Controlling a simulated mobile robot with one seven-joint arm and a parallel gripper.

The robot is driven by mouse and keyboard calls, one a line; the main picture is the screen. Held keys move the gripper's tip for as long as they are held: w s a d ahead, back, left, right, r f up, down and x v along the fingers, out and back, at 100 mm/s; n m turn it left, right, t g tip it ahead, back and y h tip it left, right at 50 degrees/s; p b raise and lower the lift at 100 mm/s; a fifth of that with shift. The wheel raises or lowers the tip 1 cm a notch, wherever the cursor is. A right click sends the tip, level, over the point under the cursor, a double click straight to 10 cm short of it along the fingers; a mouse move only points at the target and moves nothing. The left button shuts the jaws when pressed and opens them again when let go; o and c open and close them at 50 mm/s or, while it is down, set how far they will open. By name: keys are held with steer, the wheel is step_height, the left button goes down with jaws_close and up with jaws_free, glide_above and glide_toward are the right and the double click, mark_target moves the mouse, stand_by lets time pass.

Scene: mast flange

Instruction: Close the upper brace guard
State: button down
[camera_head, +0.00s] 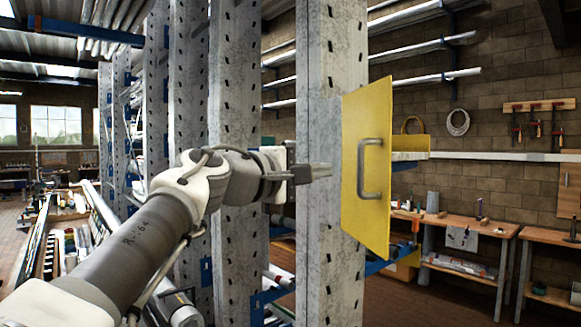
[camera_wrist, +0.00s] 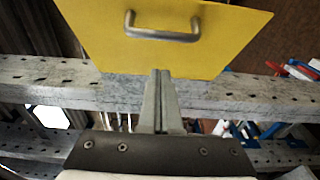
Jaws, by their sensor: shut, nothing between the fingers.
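The upper brace guard is a yellow panel (camera_head: 368,215) with a grey bar handle (camera_head: 370,168). In the head view it hangs at the side of a perforated steel upright, angled out from it. In the wrist view the yellow panel (camera_wrist: 190,50) fills the top middle, with its handle (camera_wrist: 163,27) near the upper edge. My gripper (camera_head: 328,171) is shut and empty. It points toward the panel, just left of the handle in the head view, and does not appear to touch it. The shut fingertips (camera_wrist: 162,76) show below the panel's lower edge in the wrist view.
The steel upright (camera_head: 330,270) stands right behind my gripper, with more uprights (camera_head: 236,250) to the left. Long shelves with tubes and a beam lie behind the panel. Workbenches (camera_head: 465,235) stand at the right by the brick wall. Floor shows between upright and benches.

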steer(key=shift+s+d, duration=0.15)
steer(key=shift+d, duration=1.85)
steer(key=shift+d, duration=0.15)
